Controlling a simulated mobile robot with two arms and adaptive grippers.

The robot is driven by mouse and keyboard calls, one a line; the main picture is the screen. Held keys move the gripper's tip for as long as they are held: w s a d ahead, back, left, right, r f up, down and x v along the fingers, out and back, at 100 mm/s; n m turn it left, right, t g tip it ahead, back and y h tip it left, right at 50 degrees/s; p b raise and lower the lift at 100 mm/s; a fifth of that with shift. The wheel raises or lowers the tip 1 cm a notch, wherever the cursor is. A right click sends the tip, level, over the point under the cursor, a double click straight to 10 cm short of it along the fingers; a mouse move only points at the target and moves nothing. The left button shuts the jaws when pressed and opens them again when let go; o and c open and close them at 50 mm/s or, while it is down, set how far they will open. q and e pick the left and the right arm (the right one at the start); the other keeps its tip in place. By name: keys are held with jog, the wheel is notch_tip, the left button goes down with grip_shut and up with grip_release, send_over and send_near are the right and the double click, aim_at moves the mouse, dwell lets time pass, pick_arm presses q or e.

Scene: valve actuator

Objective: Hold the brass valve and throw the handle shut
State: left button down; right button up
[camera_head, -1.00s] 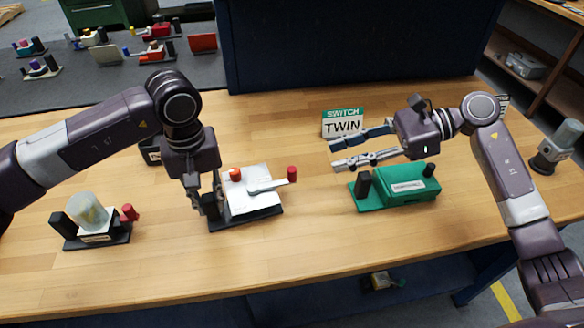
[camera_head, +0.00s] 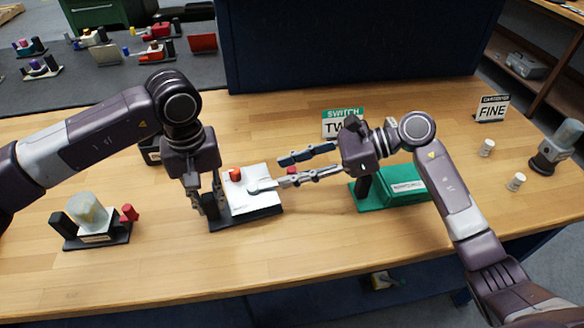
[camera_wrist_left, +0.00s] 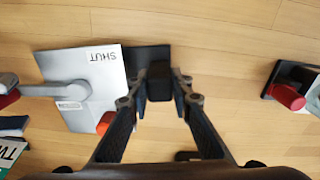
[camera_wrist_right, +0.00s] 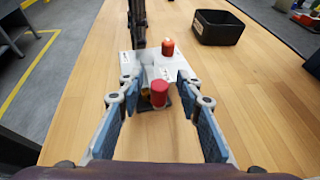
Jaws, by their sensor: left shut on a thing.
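The valve unit is a white plate (camera_head: 259,199) on a black base (camera_head: 245,219). It has a grey lever handle (camera_wrist_left: 50,90) with a red knob (camera_wrist_right: 160,93), an orange-red button (camera_head: 235,174) and a label reading SHUT (camera_wrist_left: 103,56). Brass colour shows faintly beside the knob in the right wrist view. My left gripper (camera_wrist_left: 158,92) is shut on the black post (camera_wrist_left: 158,72) at the unit's end. My right gripper (camera_head: 284,171) is open at the handle's outer end. Its fingers stand either side of the knob with gaps in the right wrist view.
A green unit (camera_head: 407,190) stands right, partly behind my right arm. Another unit (camera_head: 95,238) with a yellowish glassy body and red knob stands left.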

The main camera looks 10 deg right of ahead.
jog(key=shift+c, duration=0.3)
grip_shut()
